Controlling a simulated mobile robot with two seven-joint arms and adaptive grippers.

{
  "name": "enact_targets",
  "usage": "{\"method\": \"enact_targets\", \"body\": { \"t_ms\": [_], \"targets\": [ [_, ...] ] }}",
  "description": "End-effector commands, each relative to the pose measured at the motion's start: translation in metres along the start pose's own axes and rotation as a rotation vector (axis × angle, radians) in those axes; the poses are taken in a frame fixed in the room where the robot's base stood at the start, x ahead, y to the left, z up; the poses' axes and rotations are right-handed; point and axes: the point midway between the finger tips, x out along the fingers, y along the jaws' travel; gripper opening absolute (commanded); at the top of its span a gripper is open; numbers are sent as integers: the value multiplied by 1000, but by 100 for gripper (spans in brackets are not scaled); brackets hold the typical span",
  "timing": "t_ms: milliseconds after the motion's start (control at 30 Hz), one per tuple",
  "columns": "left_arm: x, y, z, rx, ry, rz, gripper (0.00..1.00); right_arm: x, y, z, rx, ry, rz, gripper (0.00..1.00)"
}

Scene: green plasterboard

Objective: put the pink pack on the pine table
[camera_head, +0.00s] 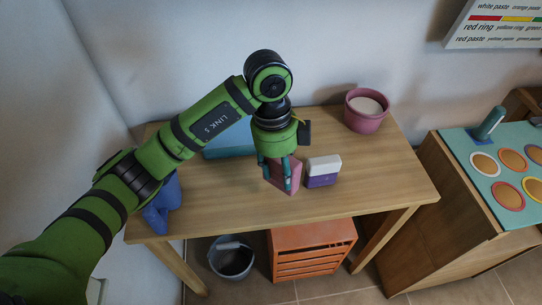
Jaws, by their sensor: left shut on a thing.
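The pink pack (281,186) is on or just above the pine table (376,185), near the middle of the tabletop. My left gripper (279,178) points down from above and is shut on the pink pack, with its fingers covering part of it. I cannot tell for sure whether the pack's underside touches the wood. My right gripper is not in view.
A white and purple box (323,172) stands just right of the pack. A pink pot (366,110) stands at the back right, a blue item (228,145) behind my arm. The table's right part is clear. An orange crate (312,250) and a grey bucket (232,258) are below.

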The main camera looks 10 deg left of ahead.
Motion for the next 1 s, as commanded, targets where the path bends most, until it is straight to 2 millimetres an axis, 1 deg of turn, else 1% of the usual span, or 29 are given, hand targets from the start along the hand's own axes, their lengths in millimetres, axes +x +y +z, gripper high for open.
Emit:
{"method": "enact_targets", "body": {
  "t_ms": [67, 133, 400, 533, 600, 767, 900, 1000],
  "targets": [
    [2, 1, 8, -24, -1, -1, 1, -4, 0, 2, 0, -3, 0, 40],
    [7, 4, 21, -30, -1, 0, 1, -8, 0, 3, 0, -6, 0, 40],
    [33, 15, 86, -29, -1, 2, 1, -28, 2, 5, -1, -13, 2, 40],
    [44, 18, 110, -24, -2, 0, 1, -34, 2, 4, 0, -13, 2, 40],
    [48, 19, 117, -22, -1, -1, 1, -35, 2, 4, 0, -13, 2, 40],
    [56, 20, 124, -20, 1, -1, 1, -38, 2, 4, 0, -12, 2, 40],
    [77, 21, 126, -21, 0, 1, 1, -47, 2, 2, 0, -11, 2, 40],
    [88, 20, 128, -19, 0, -1, 1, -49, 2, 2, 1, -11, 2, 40]
  ]
}}
